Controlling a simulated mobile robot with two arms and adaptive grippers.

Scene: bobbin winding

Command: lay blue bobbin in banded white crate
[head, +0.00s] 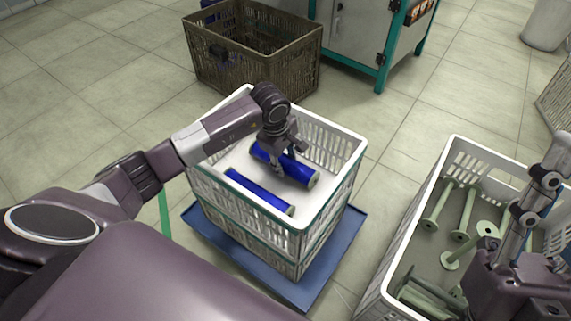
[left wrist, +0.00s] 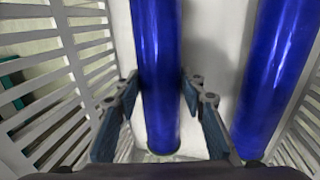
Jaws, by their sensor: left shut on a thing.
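The banded white crate (head: 354,158) has slatted walls and a teal band. My left gripper (head: 284,160) reaches down into it and is shut on a blue bobbin (head: 300,171). In the left wrist view the fingers flank this bobbin (left wrist: 161,118). The bobbin lies lengthwise, low inside the crate; I cannot tell whether it touches the floor. Another blue bobbin (head: 258,192) lies roughly parallel beside it, apart from it, and shows in the left wrist view (left wrist: 275,75).
The banded crate stands on a blue tray (head: 333,252). A white crate (head: 408,232) with several pale green bobbins is at the right. A brown basket (head: 270,60) stands behind, beside a grey and teal cabinet (head: 365,35). Tiled floor is clear at left.

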